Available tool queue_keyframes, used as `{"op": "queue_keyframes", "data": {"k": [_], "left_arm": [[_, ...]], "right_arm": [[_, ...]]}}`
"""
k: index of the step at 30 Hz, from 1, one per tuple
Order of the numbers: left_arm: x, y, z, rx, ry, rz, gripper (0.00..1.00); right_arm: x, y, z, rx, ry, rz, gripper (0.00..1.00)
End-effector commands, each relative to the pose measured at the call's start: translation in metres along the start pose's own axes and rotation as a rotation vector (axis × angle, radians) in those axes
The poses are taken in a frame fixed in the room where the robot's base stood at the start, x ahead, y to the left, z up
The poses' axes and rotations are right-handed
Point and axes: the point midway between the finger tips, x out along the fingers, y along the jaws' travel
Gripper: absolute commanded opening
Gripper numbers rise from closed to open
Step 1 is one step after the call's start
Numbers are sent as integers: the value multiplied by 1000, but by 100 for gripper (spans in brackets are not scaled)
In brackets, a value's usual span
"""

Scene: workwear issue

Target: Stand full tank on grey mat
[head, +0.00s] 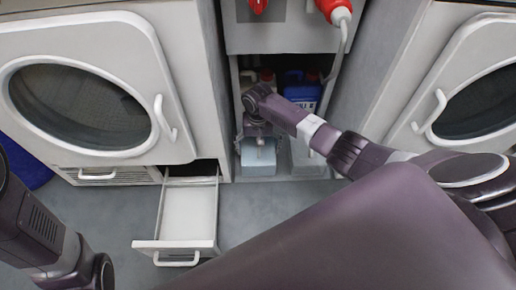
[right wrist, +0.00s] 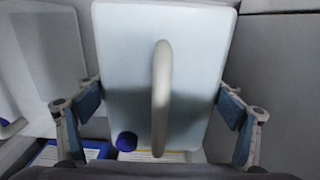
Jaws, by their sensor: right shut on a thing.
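A pale blue tank (head: 258,163) is low in the open niche between the two machines. My right gripper (head: 257,138) reaches down to it from above. In the right wrist view the tank (right wrist: 125,60) shows a pale flat face, an arched handle and a dark blue cap. The fingers of my right gripper (right wrist: 160,103) are shut on its two sides. I cannot tell whether the tank's underside touches the floor. I cannot make out a separate grey mat. Only links of my left arm show at the lower left; its gripper is out of view.
A dark blue canister (head: 302,91) stands at the back of the niche. A pale translucent container (head: 306,155) is right of the tank. An open, empty white drawer (head: 188,212) juts out at the left. Machines with round doors flank the niche (head: 82,100). A red plug (head: 334,10) hangs above.

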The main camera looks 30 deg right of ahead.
Motion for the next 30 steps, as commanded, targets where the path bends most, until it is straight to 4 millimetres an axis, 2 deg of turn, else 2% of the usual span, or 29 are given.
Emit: {"op": "queue_keyframes", "data": {"k": [11, 12, 15, 24, 30], "left_arm": [[2, 1, -2, 1, 8, 3, 25], [2, 0, -2, 1, 8, 3, 25], [2, 0, -2, 1, 8, 2, 25], [1, -1, -4, 2, 10, -3, 25], [1, 0, -3, 1, 8, -1, 25]], "right_arm": [[4, -1, -2, 0, 3, -3, 28], [4, -1, -2, 0, 4, -3, 90], [4, -1, -2, 0, 3, -2, 100], [7, 1, 1, 0, -3, 2, 100], [-14, 0, -1, 0, 2, -2, 100]]}}
